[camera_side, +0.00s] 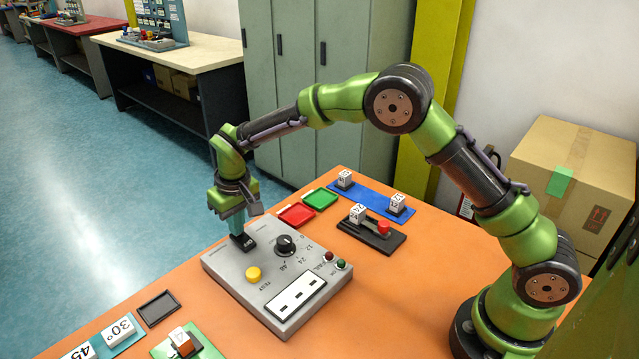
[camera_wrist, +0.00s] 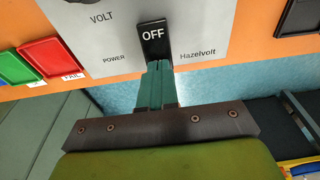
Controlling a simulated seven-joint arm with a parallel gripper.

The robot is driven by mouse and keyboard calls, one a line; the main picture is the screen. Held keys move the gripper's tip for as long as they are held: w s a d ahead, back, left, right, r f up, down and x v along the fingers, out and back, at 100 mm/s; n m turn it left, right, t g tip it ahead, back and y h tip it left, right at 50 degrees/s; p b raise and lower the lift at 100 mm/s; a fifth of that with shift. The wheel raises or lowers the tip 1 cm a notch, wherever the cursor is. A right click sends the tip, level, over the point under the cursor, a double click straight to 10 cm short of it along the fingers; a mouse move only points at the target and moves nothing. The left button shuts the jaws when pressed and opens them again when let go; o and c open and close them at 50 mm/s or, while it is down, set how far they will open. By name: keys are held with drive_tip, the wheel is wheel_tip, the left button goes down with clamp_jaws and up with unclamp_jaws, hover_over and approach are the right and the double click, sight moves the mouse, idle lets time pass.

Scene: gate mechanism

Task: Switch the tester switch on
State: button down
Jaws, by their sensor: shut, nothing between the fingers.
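The tester (camera_side: 232,282) is a grey box on the orange table. Its black rocker switch (camera_side: 249,244) sits at the far-left corner of the top face. In the wrist view the switch (camera_wrist: 153,38) shows the word OFF in white, between the labels POWER and Hazelvolt. My gripper (camera_side: 237,234) points down at the switch, its green fingers together and empty. In the wrist view the fingertips (camera_wrist: 158,66) overlap the lower end of the switch, below the OFF lettering, and hide that part. I cannot tell whether they touch it.
The tester also carries a black dial (camera_side: 285,244), a yellow button (camera_side: 253,274) and a white socket panel (camera_side: 297,295). Red (camera_side: 297,214) and green (camera_side: 320,199) trays lie behind it. A black fixture (camera_side: 372,238) with a red knob stands to the right.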

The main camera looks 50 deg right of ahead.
sight(249, 241)
drive_tip(key=shift+f, duration=0.5)
drive_tip(key=shift+r, duration=3.6)
drive_tip(key=shift+s+f, duration=0.1)
drive_tip(key=shift+f, duration=0.15)
drive_tip(key=s, duration=0.2)
drive_tip(key=shift+s+d+f, duration=0.2)
drive_tip(key=shift+s+d, duration=0.1)
drive_tip(key=shift+s, duration=0.05)
drive_tip(key=s+d+r+m+t, duration=0.1)
drive_tip(key=s+d+r, duration=0.2)
drive_tip(key=s, duration=0.5)
drive_tip(key=s+d+r+m+t+y, duration=0.1)
drive_tip(key=s+d+r, duration=0.3)
drive_tip(key=s, duration=0.5)
drive_tip(key=s+d+r+m+t+y, duration=0.1)
drive_tip(key=s+d+r+m+t, duration=0.1)
drive_tip(key=s+r, duration=0.4)
drive_tip(key=s+d+t, duration=0.1)
drive_tip(key=s, duration=0.2)
drive_tip(key=shift+s+d+r, duration=0.15)
drive_tip(key=shift+s+d, duration=0.1)
drive_tip(key=shift+d, duration=0.05)
